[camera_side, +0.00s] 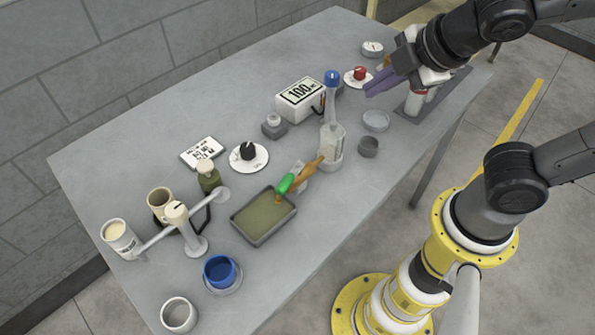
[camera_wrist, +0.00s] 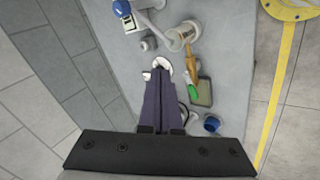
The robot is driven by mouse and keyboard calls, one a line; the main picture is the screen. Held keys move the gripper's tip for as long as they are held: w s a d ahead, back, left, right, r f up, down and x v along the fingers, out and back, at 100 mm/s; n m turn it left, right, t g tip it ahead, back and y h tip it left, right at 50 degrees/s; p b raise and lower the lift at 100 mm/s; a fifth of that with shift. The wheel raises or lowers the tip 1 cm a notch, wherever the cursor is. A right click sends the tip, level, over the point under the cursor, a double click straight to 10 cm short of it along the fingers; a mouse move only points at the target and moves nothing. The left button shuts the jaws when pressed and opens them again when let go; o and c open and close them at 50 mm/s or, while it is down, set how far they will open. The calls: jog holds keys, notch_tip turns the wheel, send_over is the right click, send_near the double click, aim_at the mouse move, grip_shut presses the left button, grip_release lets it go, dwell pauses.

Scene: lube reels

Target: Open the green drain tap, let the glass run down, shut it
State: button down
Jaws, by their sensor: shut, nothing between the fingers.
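The drain tap has a green handle (camera_side: 286,183) and an orange-brown body (camera_side: 309,171); the tap shows in the wrist view too (camera_wrist: 190,65). It sits low beside the clear glass (camera_side: 331,147), which is under a blue-capped column. The glass also appears in the wrist view (camera_wrist: 177,38); I cannot tell its liquid level. A dark tray (camera_side: 238,229) with olive liquid lies beneath the tap's end. My gripper (camera_side: 371,89), with purple fingers, is shut and empty, above the far right of the table, well apart from the tap. Its fingers also fill the middle of the wrist view (camera_wrist: 160,78).
A white box marked 100 (camera_side: 299,98) stands behind the glass. A black knob (camera_side: 248,151) and a red knob (camera_side: 359,73) sit on white discs. A blue cup (camera_side: 220,270) and a white balance-like stand (camera_side: 179,220) occupy the near left.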

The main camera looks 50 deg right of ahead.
jog(key=a+f+n+y, duration=0.1)
jog(key=a+f+n, duration=0.1)
jog(key=a+n, duration=0.35)
jog(key=n+y, duration=0.1)
jog(key=n, duration=0.1)
send_near(289, 183)
jog(key=shift+g, duration=0.3)
jog(key=x, duration=0.6)
jog(key=shift+w+d+f, duration=0.1)
jog(key=shift+w+d, duration=0.1)
jog(key=shift+w, duration=0.45)
jog(key=shift+w+a+m, duration=0.2)
jog(key=shift+w+m, duration=0.05)
jog(key=shift+w+a+m+h, duration=0.3)
jog(key=shift+w+m, duration=0.1)
jog(key=shift+m, duration=0.1)
jog(key=shift+d, duration=0.15)
